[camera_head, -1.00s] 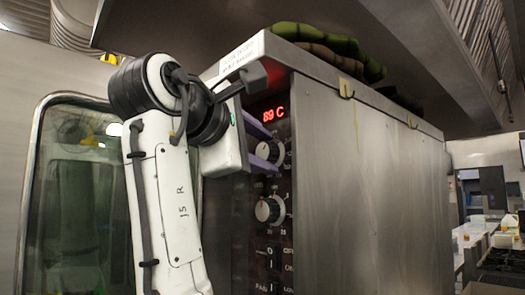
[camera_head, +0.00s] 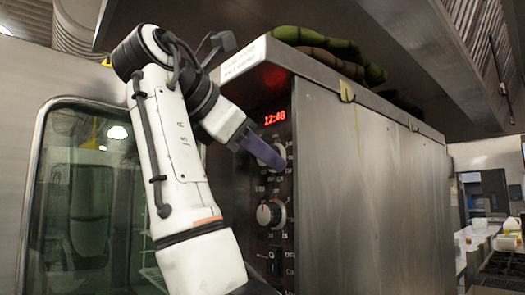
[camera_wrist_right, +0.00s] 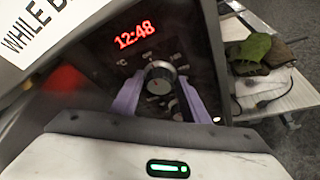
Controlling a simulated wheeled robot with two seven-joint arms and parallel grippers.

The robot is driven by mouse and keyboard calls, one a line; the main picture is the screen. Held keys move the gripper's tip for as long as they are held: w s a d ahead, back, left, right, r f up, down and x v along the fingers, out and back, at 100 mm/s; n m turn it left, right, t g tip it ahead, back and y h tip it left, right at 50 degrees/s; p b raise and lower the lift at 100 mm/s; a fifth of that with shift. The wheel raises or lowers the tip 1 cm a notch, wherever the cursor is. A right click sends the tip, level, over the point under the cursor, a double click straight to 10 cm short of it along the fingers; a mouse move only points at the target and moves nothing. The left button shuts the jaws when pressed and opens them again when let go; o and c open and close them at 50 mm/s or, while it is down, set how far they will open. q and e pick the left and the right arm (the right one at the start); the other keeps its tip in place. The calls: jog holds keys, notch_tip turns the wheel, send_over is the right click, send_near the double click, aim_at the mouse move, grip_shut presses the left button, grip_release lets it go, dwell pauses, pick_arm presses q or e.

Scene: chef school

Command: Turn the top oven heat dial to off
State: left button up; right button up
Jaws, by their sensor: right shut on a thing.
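The top oven heat dial (camera_head: 277,148) is a round silver knob with a dark rim on the black control panel, just below a red display (camera_head: 274,118) reading 12:48. My right gripper (camera_head: 273,160) reaches it from the left, and its purple fingers partly hide it. In the right wrist view the dial (camera_wrist_right: 159,76) sits between the two purple fingers (camera_wrist_right: 160,90), which are shut on its sides. The dial's pointer and exact setting are too small to read. My left gripper is not in view.
A second silver dial (camera_head: 269,213) sits below, with switches (camera_head: 274,262) under it. The oven's glass door (camera_head: 88,200) is at the left. Green and brown cloths (camera_head: 330,45) lie on the steel top. The steel side panel (camera_head: 365,190) is on the right.

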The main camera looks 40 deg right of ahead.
dwell(0.4)
jog(key=o, duration=0.9)
jog(key=shift+c, duration=0.2)
